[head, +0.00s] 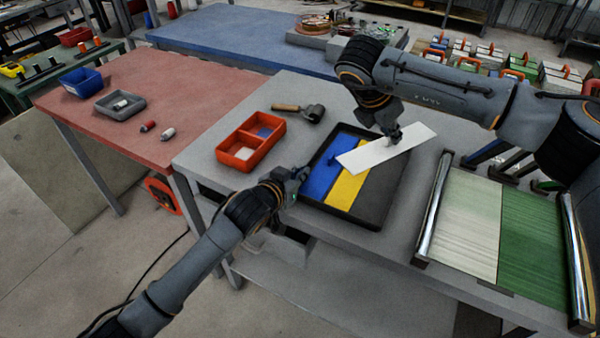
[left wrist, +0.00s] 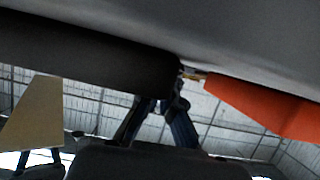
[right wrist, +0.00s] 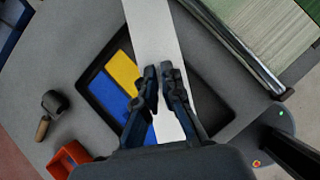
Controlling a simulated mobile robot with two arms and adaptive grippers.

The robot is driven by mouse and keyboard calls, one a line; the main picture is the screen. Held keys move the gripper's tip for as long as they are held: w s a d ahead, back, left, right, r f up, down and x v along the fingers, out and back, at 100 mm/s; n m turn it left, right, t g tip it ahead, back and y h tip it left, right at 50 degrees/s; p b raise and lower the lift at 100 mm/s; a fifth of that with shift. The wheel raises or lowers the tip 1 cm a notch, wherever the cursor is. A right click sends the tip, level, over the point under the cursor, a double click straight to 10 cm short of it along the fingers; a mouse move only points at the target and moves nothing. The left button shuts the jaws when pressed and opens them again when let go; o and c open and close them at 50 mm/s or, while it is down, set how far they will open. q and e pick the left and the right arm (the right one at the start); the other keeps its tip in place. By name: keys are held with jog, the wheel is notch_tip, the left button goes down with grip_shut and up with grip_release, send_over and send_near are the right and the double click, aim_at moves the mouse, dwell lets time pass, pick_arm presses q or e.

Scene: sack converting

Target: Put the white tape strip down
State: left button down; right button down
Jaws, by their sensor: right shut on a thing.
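The white tape strip (head: 398,149) is a long flat piece, held over the dark tray (head: 372,215) with blue and yellow pieces. My right gripper (head: 392,136) is shut on it near its middle. In the right wrist view the strip (right wrist: 152,30) passes between the fingers (right wrist: 160,80) and crosses the tray. I cannot tell the exact height of the strip above the tray. My left gripper (head: 301,173) is at the tray's left side. In the left wrist view its fingers (left wrist: 163,105) converge, with nothing seen between them.
A metal roller (head: 433,208) and white and green sheets (head: 500,230) lie to the right. The grey tabletop between bin and tray is narrow.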

jog(key=shift+f, duration=0.1)
jog(key=shift+s+f+n+t+y, duration=0.1)
jog(key=shift+f+n+t+y, duration=0.35)
jog(key=shift+n, duration=0.65)
jog(key=n, duration=0.1)
jog(key=n+t+y, duration=0.1)
jog(key=n, duration=0.1)
jog(key=shift+s+d+f+y, duration=0.1)
jog(key=shift+d+f+y, duration=0.1)
jog(key=shift+f+y, duration=0.05)
send_over(383, 176)
jog(key=s+a, duration=0.1)
jog(key=s, duration=0.1)
jog(key=shift+n+t, duration=0.25)
jog(key=shift+n, duration=0.15)
jog(key=f, duration=0.5)
jog(key=shift+s+a+f, duration=0.15)
jog(key=shift+a, duration=0.05)
jog(key=shift+f, duration=2.25)
jog(key=shift+f, duration=0.1)
jog(key=c, duration=1.5)
grip_release()
